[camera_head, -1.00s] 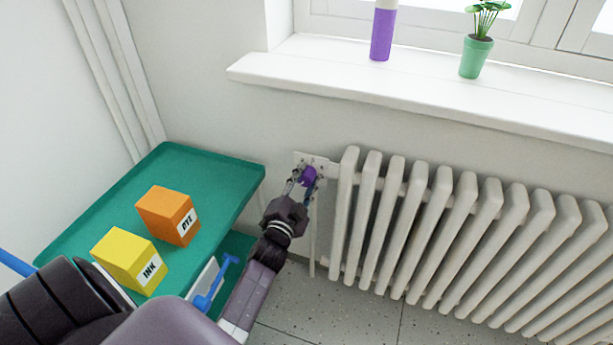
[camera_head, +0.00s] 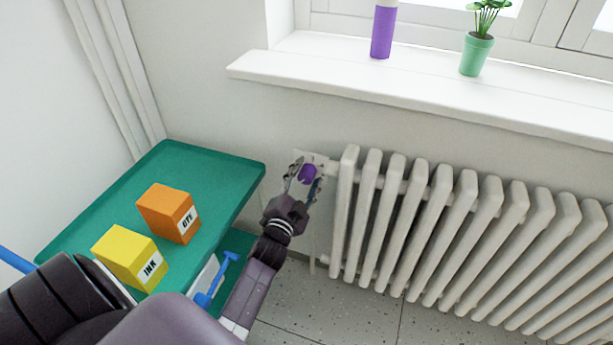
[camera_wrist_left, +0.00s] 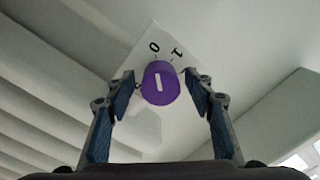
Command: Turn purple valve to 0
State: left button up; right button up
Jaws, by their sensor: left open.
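The purple valve (camera_head: 308,173) is a round knob on a white wall plate at the left end of the radiator. In the left wrist view the valve (camera_wrist_left: 160,84) carries a white bar, and the plate (camera_wrist_left: 145,52) behind it shows the marks 0 and 1. The bar stands nearly upright, toward the side with the marks; which mark it lines up with is hard to tell. My left gripper (camera_head: 302,184) is open. In the left wrist view its fingers (camera_wrist_left: 160,98) stand on either side of the knob, with gaps. My right gripper is not seen.
The white radiator (camera_head: 450,225) stands right of the valve, below the window sill (camera_head: 420,95). A green cart (camera_head: 130,180) with an orange box (camera_head: 163,211) and yellow ink box (camera_head: 122,253) is left of my arm. The sill holds a purple-and-white bottle (camera_head: 382,33) and potted plant (camera_head: 476,55).

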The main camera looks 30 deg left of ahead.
pick_arm(q)
jog(key=v, duration=1.2)
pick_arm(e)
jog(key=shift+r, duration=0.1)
